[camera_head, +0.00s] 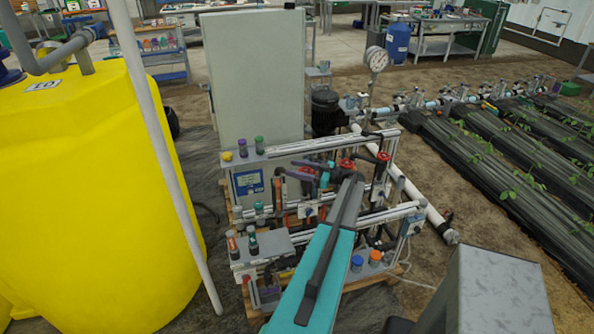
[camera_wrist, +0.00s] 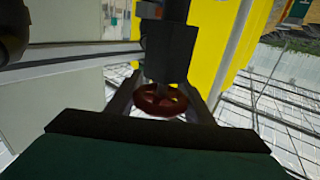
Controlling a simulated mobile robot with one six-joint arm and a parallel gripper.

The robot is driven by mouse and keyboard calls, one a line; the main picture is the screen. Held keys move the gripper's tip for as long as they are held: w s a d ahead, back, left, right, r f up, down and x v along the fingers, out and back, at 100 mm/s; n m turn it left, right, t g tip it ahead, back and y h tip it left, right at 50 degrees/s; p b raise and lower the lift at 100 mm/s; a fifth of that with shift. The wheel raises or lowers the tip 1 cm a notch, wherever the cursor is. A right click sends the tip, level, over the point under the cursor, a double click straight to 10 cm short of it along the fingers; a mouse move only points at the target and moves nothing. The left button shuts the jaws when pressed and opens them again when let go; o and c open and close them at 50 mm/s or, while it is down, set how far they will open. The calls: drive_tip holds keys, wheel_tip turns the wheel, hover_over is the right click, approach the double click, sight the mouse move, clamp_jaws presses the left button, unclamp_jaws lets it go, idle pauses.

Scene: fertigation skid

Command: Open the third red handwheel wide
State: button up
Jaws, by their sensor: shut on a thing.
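In the wrist view a dark red handwheel (camera_wrist: 158,101) sits between the two fingers of my gripper (camera_wrist: 160,94), which is shut on it. A dark valve body or stem stands directly behind the wheel. In the head view red handwheels show in a row on the pipe rack: one in the middle (camera_head: 346,163) and one at the right (camera_head: 383,156). My gripper (camera_head: 312,174) is at the left part of this row, partly hidden by my teal arm. The held wheel appears to be the leftmost, but I cannot tell its number or how far it is turned.
A large yellow tank (camera_head: 90,200) stands left, with a pale slanted pole (camera_head: 165,150) before it. A grey cabinet (camera_head: 253,75) rises behind the rack. Bottles and pipes crowd the rack around my arm. Planted beds (camera_head: 510,150) lie right.

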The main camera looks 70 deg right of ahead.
drive_tip(key=shift+s+a+f+n+y+b, duration=0.1)
drive_tip(key=shift+a+n+y+b, duration=0.1)
drive_tip(key=shift+n+y, duration=0.3)
drive_tip(key=shift+s+a+f+n+y+b, duration=0.1)
drive_tip(key=shift+n+y+b, duration=0.15)
drive_tip(key=shift+y, duration=0.45)
drive_tip(key=o, duration=1)
drive_tip(key=shift+r, duration=0.1)
drive_tip(key=shift+o, duration=0.2)
drive_tip(key=shift+r, duration=0.25)
drive_tip(key=s+a+r+b, duration=0.2)
drive_tip(key=s+a+b, duration=0.1)
drive_tip(key=a, duration=0.4)
drive_tip(key=s+a+r+b, duration=0.2)
drive_tip(key=s+a+b, duration=0.1)
drive_tip(key=a, duration=0.4)
drive_tip(key=shift+s+a+r+b, duration=0.25)
drive_tip(key=shift+a+b, duration=0.05)
drive_tip(key=shift+b, duration=0.45)
